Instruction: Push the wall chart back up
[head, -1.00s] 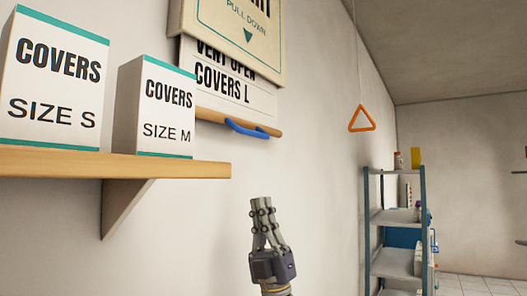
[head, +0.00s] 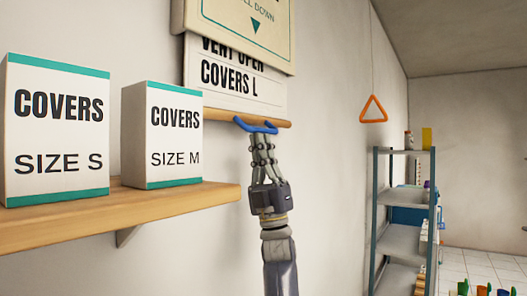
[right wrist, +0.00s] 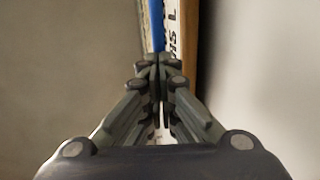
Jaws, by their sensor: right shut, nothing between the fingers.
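The wall chart (head: 243,88) hangs partly pulled down below its cream case (head: 240,30), which reads "PULL DOWN" in part. Its visible text includes "COVERS L". A wooden bar (head: 220,115) runs along its bottom edge, with a blue handle (head: 255,125) on it. My right gripper (head: 262,142) is shut and empty, pointing up just below the blue handle. In the right wrist view the closed fingertips (right wrist: 158,62) are in line with the blue handle (right wrist: 158,25) and the wooden bar (right wrist: 190,50); I cannot tell if they touch. My left gripper is not in view.
A wooden shelf (head: 120,217) at the left holds a "COVERS SIZE S" box (head: 57,130) and a "COVERS SIZE M" box (head: 162,135). An orange triangle pull (head: 373,118) hangs on a cord to the right. A blue-grey rack (head: 400,240) stands farther back.

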